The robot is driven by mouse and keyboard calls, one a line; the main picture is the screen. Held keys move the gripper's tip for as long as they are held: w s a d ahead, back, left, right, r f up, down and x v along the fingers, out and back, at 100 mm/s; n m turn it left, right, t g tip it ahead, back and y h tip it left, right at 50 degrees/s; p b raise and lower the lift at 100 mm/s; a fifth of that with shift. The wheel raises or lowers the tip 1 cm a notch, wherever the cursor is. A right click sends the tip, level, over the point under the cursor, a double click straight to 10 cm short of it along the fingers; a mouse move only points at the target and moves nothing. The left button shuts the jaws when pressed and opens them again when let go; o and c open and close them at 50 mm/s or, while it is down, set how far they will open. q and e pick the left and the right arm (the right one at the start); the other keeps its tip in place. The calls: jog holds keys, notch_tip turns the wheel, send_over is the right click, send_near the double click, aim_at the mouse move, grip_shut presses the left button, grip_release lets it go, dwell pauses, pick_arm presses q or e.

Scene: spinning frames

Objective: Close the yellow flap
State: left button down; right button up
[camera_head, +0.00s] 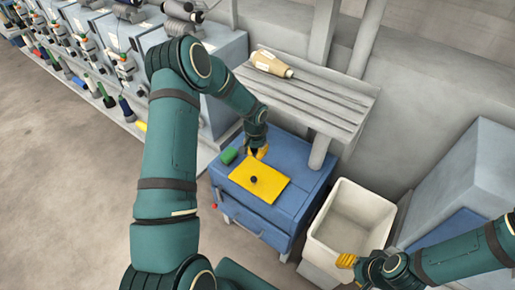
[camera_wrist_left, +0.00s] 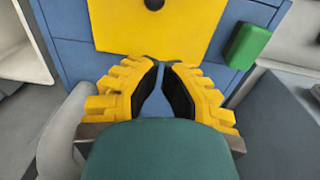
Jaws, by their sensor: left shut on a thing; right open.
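The yellow flap (camera_head: 262,186) is a flat square plate with a black knob, on top of the blue cabinet (camera_head: 225,182). I cannot tell whether it lies flush. In the left wrist view, the flap (camera_wrist_left: 200,28) fills the upper middle, with its near edge at my left fingertips. My left gripper (camera_head: 260,152) is at the flap's far edge in the head view; its fingers (camera_wrist_left: 160,62) are closed together on that edge, and the exact contact is small and partly hidden. My right gripper (camera_head: 347,260) is open and empty, by the white bin.
A green block (camera_head: 229,156) sits on the cabinet, left of my left gripper. A white bin (camera_head: 345,220) stands right of the cabinet. A grey slatted shelf (camera_head: 315,95) with a beige bobbin (camera_head: 271,64) overhangs behind. Spinning machines line the left; the floor is clear.

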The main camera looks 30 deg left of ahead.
pick_arm(q)
jog(key=b, duration=0.1)
send_over(253, 173)
jog(key=s+d, duration=0.1)
jog(key=d, duration=0.1)
notch_tip(253, 173, down, 7)
jog(key=shift+s+a+r, duration=0.1)
jog(key=shift+r, duration=0.05)
jog(key=shift+s+f, duration=0.35)
jog(key=shift+f, duration=0.05)
jog(key=shift+s+f+b, duration=0.5)
jog(key=shift+f+b, duration=0.25)
jog(key=shift+r, duration=0.1)
